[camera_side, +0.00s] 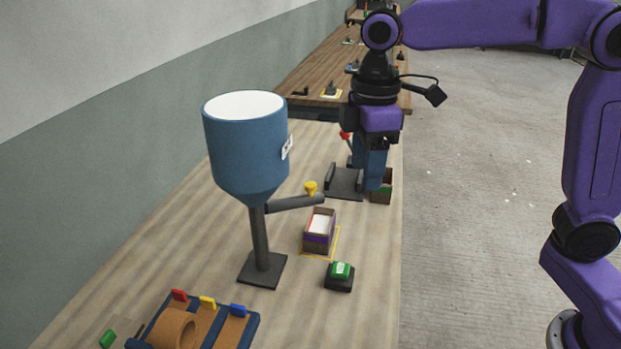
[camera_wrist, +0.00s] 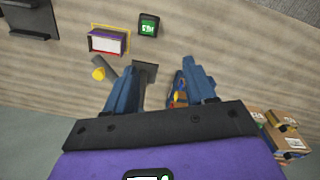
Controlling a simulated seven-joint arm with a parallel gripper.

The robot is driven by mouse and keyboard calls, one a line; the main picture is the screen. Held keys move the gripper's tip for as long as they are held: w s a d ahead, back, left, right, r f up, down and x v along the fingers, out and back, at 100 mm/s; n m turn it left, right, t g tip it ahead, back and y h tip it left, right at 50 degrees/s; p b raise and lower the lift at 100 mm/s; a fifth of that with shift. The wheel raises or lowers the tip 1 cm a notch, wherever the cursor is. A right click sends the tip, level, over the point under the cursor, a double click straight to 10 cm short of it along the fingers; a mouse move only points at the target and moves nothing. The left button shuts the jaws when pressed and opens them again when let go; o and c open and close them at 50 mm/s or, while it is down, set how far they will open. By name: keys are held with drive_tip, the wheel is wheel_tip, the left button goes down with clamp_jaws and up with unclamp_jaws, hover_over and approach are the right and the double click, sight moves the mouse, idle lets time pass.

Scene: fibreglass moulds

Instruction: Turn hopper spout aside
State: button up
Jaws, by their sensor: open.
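The blue hopper (camera_side: 245,150) with a white top stands on a dark post. Its grey spout (camera_side: 290,203) points right, its end seen just above and behind the open purple box (camera_side: 318,240). A yellow knob (camera_side: 310,187) stands on the spout. In the wrist view the spout (camera_wrist: 107,66) points toward the box (camera_wrist: 108,42), with the knob (camera_wrist: 98,74) left of my fingers. My gripper (camera_side: 371,185) is open and empty, fingers down, right of and beyond the spout. It also shows in the wrist view (camera_wrist: 160,82). The hopper's bowl is not recognizable there.
A green-topped button block (camera_side: 340,275) sits in front of the box. A blue tray (camera_side: 253,328) with coloured tabs is at the front left. A dark fixture (camera_side: 345,183) and a small bin (camera_side: 381,188) are by my gripper.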

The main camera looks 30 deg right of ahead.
drive_tip(key=w+a+r, duration=0.2)
drive_tip(key=w+r, duration=0.1)
drive_tip(key=w, duration=0.8)
approach(311, 184)
drive_tip(key=shift+n, duration=0.5)
wheel_tip(311, 184, down, 8)
drive_tip(key=shift+w+a+f, duration=0.1)
drive_tip(key=shift+a+f, duration=0.05)
drive_tip(key=shift+f, duration=0.1)
clamp_jaws()
